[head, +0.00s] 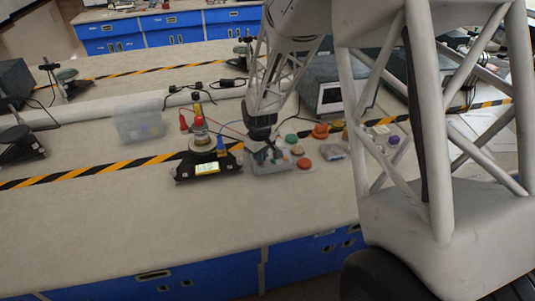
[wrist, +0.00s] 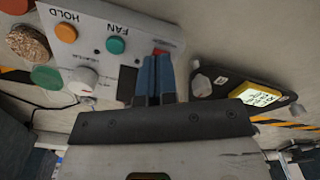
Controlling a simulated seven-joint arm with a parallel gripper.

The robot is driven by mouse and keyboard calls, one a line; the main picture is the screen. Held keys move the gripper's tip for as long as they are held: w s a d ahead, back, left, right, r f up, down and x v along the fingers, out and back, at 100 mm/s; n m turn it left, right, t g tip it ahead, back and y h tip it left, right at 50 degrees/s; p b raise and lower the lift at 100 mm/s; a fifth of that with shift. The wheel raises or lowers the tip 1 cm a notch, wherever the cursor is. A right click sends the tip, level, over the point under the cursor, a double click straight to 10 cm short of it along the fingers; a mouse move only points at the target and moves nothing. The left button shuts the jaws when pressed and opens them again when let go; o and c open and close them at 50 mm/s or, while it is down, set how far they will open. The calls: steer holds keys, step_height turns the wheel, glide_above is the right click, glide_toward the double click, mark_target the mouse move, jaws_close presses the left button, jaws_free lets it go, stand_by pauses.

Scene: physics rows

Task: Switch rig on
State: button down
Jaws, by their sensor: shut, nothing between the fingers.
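A grey control panel (head: 262,168) lies on the bench in the head view. In the wrist view, the panel (wrist: 103,65) shows the words HOLD and FAN, an orange button (wrist: 66,33), a green button (wrist: 116,45), a white knob (wrist: 82,80) and a dark rectangular part (wrist: 127,86). A small red part (wrist: 160,52) shows at the panel's edge, just beyond my fingertips. My gripper (wrist: 158,62) is shut and empty, with its blue-grey fingers together over that edge. The fingers partly hide the red part, and I cannot tell whether they touch it. In the head view my gripper (head: 273,153) is at the panel.
A black device with a lit yellow display (head: 207,168) sits left of the panel. A clear bin (head: 139,123), a blue cone (head: 221,144) and several coloured knobs, including a red one (head: 304,163), stand nearby. The front bench top is clear.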

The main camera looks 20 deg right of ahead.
steer(key=shift+f, duration=0.4)
stand_by(0.3)
steer(key=shift+r, duration=3.5)
steer(key=shift+s+r, duration=0.15)
steer(key=shift+r, duration=0.1)
steer(key=s+d+r+m+t, duration=0.1)
steer(key=s+r+m, duration=0.2)
steer(key=s+r, duration=1.05)
steer(key=s+r+m, duration=0.1)
steer(key=s+r, duration=0.1)
steer(key=s, duration=0.8)
steer(key=s+d+r+m+t, duration=0.1)
steer(key=s+r+m, duration=0.1)
steer(key=s, duration=0.8)
steer(key=shift+s+r+t, duration=0.3)
steer(key=shift+r, duration=0.45)
